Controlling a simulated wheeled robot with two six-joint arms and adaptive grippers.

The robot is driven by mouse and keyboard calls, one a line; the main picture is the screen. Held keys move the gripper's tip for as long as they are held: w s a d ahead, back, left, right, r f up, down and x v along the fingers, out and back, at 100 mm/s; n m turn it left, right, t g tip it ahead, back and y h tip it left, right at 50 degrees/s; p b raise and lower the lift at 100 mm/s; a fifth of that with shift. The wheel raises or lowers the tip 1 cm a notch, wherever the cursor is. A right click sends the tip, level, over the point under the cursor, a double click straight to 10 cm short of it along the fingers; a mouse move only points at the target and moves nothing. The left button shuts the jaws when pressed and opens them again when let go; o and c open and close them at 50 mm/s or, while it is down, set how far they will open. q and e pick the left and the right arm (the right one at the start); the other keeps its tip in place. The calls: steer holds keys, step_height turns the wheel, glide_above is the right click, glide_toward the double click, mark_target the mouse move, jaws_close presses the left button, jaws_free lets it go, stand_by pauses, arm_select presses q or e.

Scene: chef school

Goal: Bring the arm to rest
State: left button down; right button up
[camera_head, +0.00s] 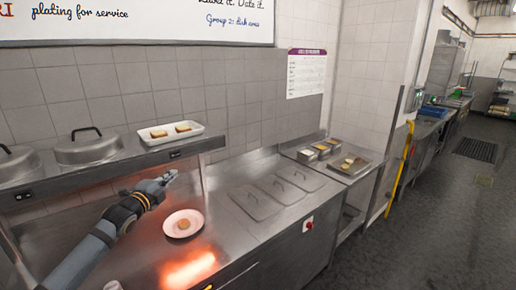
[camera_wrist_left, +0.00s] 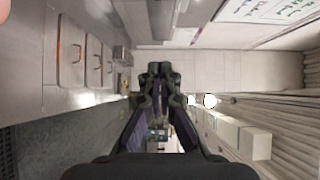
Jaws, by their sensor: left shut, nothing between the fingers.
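My left arm comes in from the left in the head view. Its gripper (camera_head: 168,178) is held above the steel counter, near the front of the raised shelf. The fingers are shut with nothing between them. In the left wrist view the gripper (camera_wrist_left: 157,70) fills the middle, its fingertips together and empty. A pink plate (camera_head: 172,231) with a small round brown food piece (camera_head: 183,224) lies on the counter below and to the right of the gripper. My right gripper is in neither view.
A white tray (camera_head: 160,143) with two food pieces and metal lids (camera_head: 88,150) stand on the shelf (camera_head: 100,167). Lidded wells (camera_head: 257,203) are set in the counter right of the plate. An orange glow (camera_head: 190,269) lights the counter front. Open floor (camera_head: 440,220) lies at right.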

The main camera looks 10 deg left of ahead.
arm_select(q)
steer(key=s+d+f+n+g, duration=0.4)
steer(key=s+d+f, duration=0.25)
steer(key=f, duration=0.45)
steer(key=s+d+f+n+g, duration=0.3)
steer(key=s+d+f, duration=0.35)
steer(key=f, duration=0.45)
steer(key=s+d+f+n+g, duration=0.2)
steer(key=s+n+g, duration=0.1)
steer(key=s, duration=0.4)
steer(key=s+d+f+n+g+y, duration=0.15)
steer(key=s+n, duration=0.25)
steer(key=s, duration=0.4)
steer(key=s+d+f+n+g, duration=0.2)
steer(key=s+f+n+g, duration=0.1)
steer(key=s, duration=0.4)
steer(key=s+a+f+g+b, duration=0.1)
steer(key=s+f+b, duration=0.15)
steer(key=f, duration=1.45)
steer(key=s+a+f+b, duration=0.1)
steer(key=a+f+b, duration=0.15)
steer(key=f, duration=1.45)
steer(key=s+f+g+b, duration=0.1)
steer(key=s+f+b, duration=0.3)
steer(key=s+f, duration=1.3)
steer(key=shift+f+n, duration=0.4)
steer(key=shift+f, duration=0.15)
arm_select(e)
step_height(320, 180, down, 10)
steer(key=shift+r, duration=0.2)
